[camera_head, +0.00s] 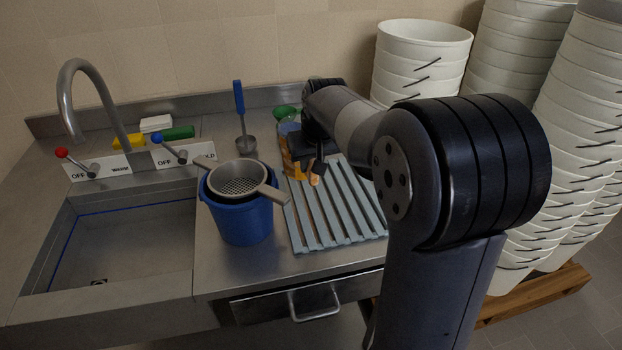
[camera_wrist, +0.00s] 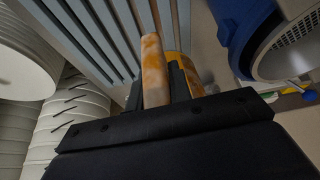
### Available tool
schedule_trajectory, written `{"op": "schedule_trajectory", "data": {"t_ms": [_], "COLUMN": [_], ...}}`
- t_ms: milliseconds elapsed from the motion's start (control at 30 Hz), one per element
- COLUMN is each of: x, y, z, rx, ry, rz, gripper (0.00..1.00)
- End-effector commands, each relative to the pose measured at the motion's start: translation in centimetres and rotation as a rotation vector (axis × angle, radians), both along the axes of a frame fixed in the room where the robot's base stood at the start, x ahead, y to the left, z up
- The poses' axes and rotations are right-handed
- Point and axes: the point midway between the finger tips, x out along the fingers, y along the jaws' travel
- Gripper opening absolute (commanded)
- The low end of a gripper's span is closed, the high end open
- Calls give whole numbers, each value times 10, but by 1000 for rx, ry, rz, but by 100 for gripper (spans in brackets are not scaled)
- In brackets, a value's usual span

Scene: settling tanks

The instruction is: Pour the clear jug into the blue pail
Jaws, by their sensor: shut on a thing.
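The clear jug (camera_head: 292,152), with orange-amber colour showing in it, is at the back of the ribbed rack, partly hidden by my gripper (camera_head: 314,167). My gripper is shut on its mottled orange-white handle, which shows between the fingers in the wrist view (camera_wrist: 152,70). I cannot tell whether the jug touches the rack. The blue pail (camera_head: 241,222) stands on the counter left of the rack, and also shows in the wrist view (camera_wrist: 238,32). A grey sieve (camera_head: 236,178) with two handles lies across the pail's mouth.
The ribbed drain rack (camera_head: 335,215) lies right of the pail. A blue-handled ladle (camera_head: 240,105) and a green item (camera_head: 285,112) are behind. The sink (camera_head: 120,245) with its tap (camera_head: 90,95) is left. Stacked white buckets (camera_head: 420,55) stand right.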

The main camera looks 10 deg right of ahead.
Motion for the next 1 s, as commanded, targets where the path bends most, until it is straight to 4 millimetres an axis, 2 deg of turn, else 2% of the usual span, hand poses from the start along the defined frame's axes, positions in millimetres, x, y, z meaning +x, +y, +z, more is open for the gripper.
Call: {"op": "schedule_trajectory", "data": {"t_ms": [167,267,600,767,1000], "x": [0,-1,-9,-23,-55], "y": [3,11,58,107,182], "z": [28,43,91,101,124], "rx": [0,0,4,5,12], "ry": [-1,2,12,17,14], "rz": [0,2,1,5,6], "gripper": [0,0,0,0,0]}}
